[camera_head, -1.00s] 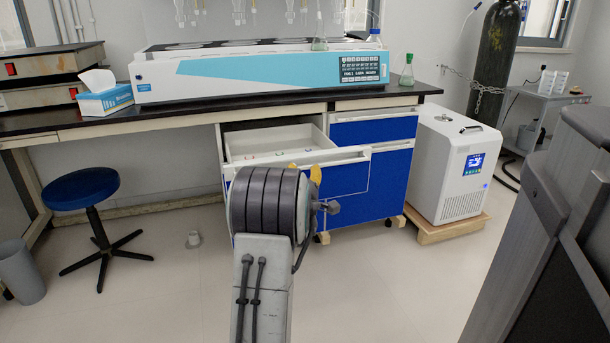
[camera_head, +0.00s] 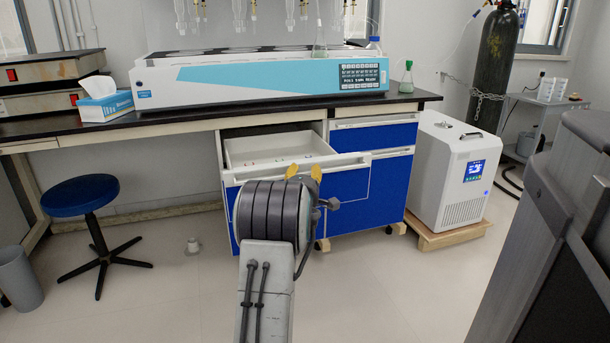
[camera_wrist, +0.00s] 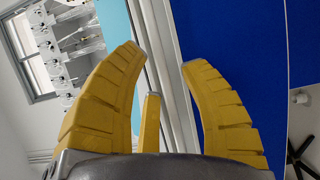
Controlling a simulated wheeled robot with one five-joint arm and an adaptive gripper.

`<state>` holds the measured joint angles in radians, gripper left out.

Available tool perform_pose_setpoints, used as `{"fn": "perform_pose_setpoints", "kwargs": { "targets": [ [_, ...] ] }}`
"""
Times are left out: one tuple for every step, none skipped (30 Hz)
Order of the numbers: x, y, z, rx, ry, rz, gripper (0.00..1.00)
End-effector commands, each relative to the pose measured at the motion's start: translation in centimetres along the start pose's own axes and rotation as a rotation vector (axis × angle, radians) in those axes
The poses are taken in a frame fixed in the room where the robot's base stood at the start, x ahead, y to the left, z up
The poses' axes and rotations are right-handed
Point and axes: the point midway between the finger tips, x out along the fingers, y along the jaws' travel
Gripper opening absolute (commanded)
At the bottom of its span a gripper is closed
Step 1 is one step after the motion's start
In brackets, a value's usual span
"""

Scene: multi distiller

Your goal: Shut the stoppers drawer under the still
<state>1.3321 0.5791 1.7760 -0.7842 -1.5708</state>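The stoppers drawer (camera_head: 265,149) is pulled open under the still (camera_head: 260,80), at the upper left of the blue cabinet. Its white inside shows, with a few small items on its floor. I cannot tell whether a finger touches the drawer.
The blue cabinet (camera_head: 385,185) has more closed drawers on the right. A white chiller (camera_head: 447,180) stands to its right on a wooden base. A blue stool (camera_head: 80,195) and grey bin (camera_head: 18,275) stand left. Flasks and a tissue box (camera_head: 105,105) are on the bench.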

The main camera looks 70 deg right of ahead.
Motion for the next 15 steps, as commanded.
{"fn": "perform_pose_setpoints", "kwargs": {
  "targets": [
    [-0.01, -0.01, 0.0, 0.0, 0.0, 0.0, 0.34],
    [-0.01, -0.01, 0.0, 0.0, 0.0, 0.0, 0.31],
    [-0.01, -0.01, 0.0, 0.0, 0.0, 0.0, 0.28],
    [-0.01, -0.01, 0.0, 0.0, 0.0, 0.0, 0.25],
    [-0.01, -0.01, 0.0, 0.0, 0.0, 0.0, 0.22],
    [-0.01, -0.01, 0.0, 0.0, 0.0, 0.0, 0.19],
    [-0.01, -0.01, 0.0, 0.0, 0.0, 0.0, 0.16],
    [-0.01, -0.01, 0.0, 0.0, 0.0, 0.0, 0.13],
    [-0.01, -0.01, 0.0, 0.0, 0.0, 0.0, 0.1],
    [-0.01, -0.01, 0.0, 0.0, 0.0, 0.0, 0.07],
    [-0.01, -0.01, 0.0, 0.0, 0.0, 0.0, 0.04],
    [-0.01, -0.01, 0.0, 0.0, 0.0, 0.0, 0.01],
    [-0.01, -0.01, 0.0, 0.0, 0.0, 0.0, 0.0],
    [-0.01, -0.01, 0.0, 0.0, 0.0, 0.0, 0.0],
    [-0.01, -0.02, 0.0, 0.0, 0.0, 0.0, 0.0]
  ]
}}
